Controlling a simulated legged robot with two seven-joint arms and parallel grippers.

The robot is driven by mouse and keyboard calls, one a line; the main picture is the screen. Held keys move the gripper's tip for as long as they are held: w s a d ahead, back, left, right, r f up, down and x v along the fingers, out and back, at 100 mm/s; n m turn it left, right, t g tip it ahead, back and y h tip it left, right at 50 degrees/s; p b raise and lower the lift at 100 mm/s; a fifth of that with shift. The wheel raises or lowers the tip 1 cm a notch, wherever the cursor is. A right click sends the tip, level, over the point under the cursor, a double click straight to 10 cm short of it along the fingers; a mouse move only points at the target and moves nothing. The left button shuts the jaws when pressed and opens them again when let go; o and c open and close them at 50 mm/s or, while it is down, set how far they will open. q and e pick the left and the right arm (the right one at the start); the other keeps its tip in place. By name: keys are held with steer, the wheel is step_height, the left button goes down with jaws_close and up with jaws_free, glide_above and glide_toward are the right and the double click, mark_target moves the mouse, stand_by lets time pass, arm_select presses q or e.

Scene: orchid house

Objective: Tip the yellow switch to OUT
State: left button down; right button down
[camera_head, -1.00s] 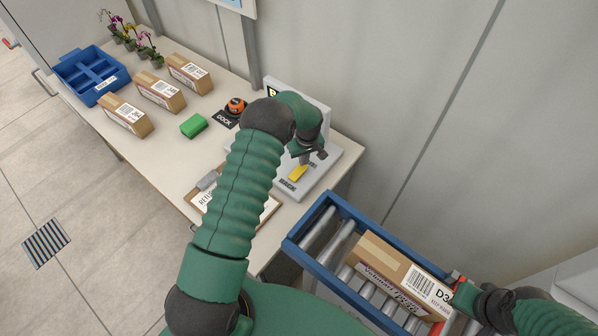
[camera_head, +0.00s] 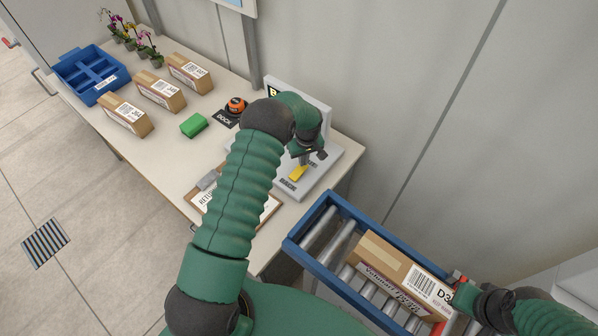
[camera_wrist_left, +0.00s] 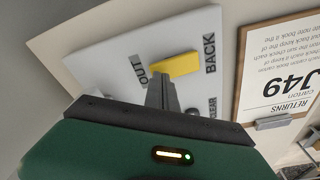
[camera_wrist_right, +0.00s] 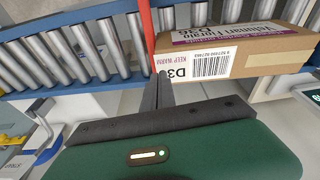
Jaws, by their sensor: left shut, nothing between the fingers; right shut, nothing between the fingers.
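The yellow switch (camera_head: 298,173) sits on a pale grey panel (camera_head: 318,183) at the table's right end. In the left wrist view the yellow switch (camera_wrist_left: 176,65) lies between the words OUT and BACK, with CLEAR partly hidden below. My left gripper (camera_head: 305,158) is shut and empty, just above the switch; in the left wrist view its fingertips (camera_wrist_left: 161,80) are at the switch's near edge. I cannot tell whether they touch. My right gripper (camera_wrist_right: 160,82) is shut and empty beside a carton (camera_wrist_right: 235,50) labelled D3.
The carton (camera_head: 385,262) lies on a blue-framed roller conveyor (camera_head: 300,248). A clipboard (camera_wrist_left: 270,75) marked RETURNS lies beside the panel. Several cartons, a green block (camera_head: 193,125), an orange knob (camera_head: 236,105) marked DOCK and a blue tray (camera_head: 66,66) stand farther left.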

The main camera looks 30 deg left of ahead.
arm_select(q)
steer(key=shift+a+f, duration=0.1)
steer(key=shift+f, duration=0.25)
arm_select(e)
steer(key=shift+a+f, duration=0.1)
steer(key=shift+f, duration=0.1)
